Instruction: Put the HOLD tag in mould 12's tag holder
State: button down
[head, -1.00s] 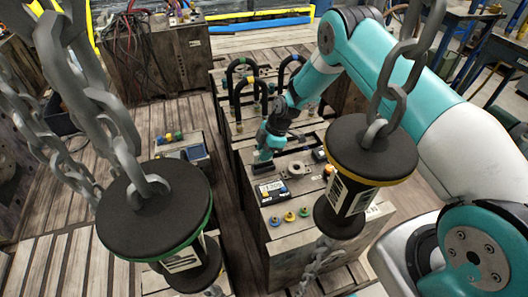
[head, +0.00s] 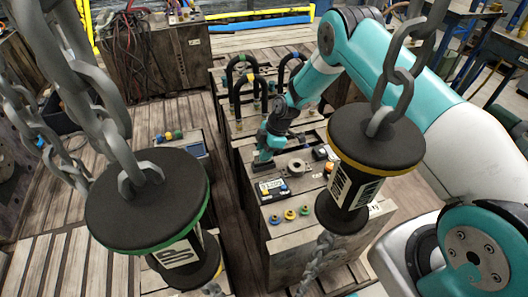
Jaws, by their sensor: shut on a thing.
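My gripper (head: 263,152) points down over the left part of the top of a grey wooden mould block (head: 258,225). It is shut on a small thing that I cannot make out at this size. A dark piece (head: 261,166) shows just below the fingers, and I cannot tell if they touch it. A framed label plate (head: 272,187) with dark print lies on the block in front of the gripper. Its print is too small to read surely. I cannot pick out the HOLD tag or mould 12's tag holder.
Two dark discs hang on chains in the foreground, a green-edged one (head: 148,195) and a yellow-edged one (head: 376,145). The yellow-edged one hangs near my forearm. Coloured knobs (head: 290,214) and a round grey fitting (head: 297,167) sit on the block. Black hose loops (head: 240,75) stand behind.

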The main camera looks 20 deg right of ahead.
jog(key=shift+f+b, duration=0.55)
dwell(0.4)
jog(key=c, duration=0.9)
grip_release()
jog(key=shift+c, duration=0.2)
jog(key=shift+r, duration=0.1)
